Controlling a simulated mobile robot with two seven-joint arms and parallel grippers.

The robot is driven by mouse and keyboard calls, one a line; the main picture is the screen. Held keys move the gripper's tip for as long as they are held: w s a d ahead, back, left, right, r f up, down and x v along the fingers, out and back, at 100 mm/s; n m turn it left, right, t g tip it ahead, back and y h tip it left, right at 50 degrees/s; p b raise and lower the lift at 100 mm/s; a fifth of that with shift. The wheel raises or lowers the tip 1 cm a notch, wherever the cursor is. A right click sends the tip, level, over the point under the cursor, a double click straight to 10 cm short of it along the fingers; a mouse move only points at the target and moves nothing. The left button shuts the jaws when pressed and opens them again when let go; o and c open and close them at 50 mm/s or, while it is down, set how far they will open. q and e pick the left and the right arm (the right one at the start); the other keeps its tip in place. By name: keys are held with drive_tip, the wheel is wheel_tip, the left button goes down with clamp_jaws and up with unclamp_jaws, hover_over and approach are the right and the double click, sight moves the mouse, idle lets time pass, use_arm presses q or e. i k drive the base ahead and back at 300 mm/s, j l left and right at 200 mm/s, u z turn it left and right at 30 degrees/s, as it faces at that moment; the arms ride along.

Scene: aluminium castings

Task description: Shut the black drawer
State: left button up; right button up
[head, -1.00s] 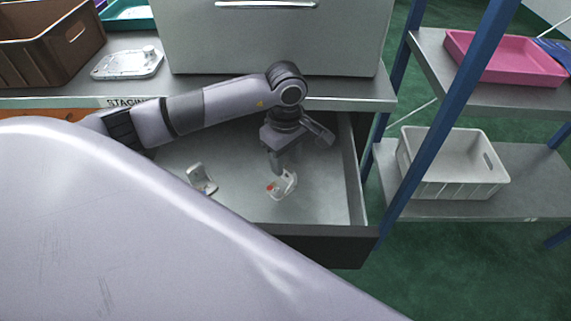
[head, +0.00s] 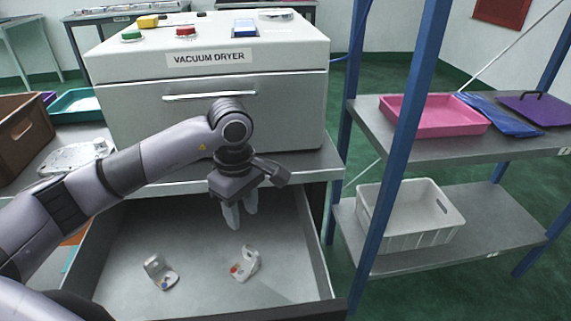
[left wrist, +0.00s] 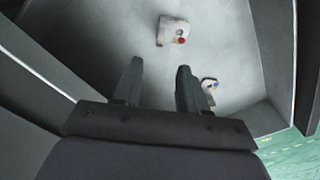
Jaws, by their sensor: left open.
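The black drawer (head: 190,225) stands open below the worktop, with its grey inside in full view and its dark front edge at the bottom of the head view. A casting with a red dot (head: 245,265) and a casting with a blue dot (head: 160,272) lie apart on its floor. My left gripper (head: 239,222) is open and empty, pointing down over the drawer, behind the red-dotted casting. In the left wrist view its fingers (left wrist: 157,72) are spread, with the red-dotted casting (left wrist: 172,32) beyond them. My right gripper is not in view.
A vacuum dryer (head: 215,115) stands on the worktop above the drawer. On the right, a shelf with blue posts (head: 405,150) holds a pink tray (head: 435,117) and a white crate (head: 410,217). A brown crate (head: 20,130) is at the far left.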

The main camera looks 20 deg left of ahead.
sight(291, 282)
drive_tip(key=i+l, duration=0.15)
drive_tip(key=l, duration=0.2)
drive_tip(key=i+l, duration=0.15)
drive_tip(key=l, duration=0.2)
drive_tip(key=i+l, duration=0.15)
drive_tip(key=l, duration=0.25)
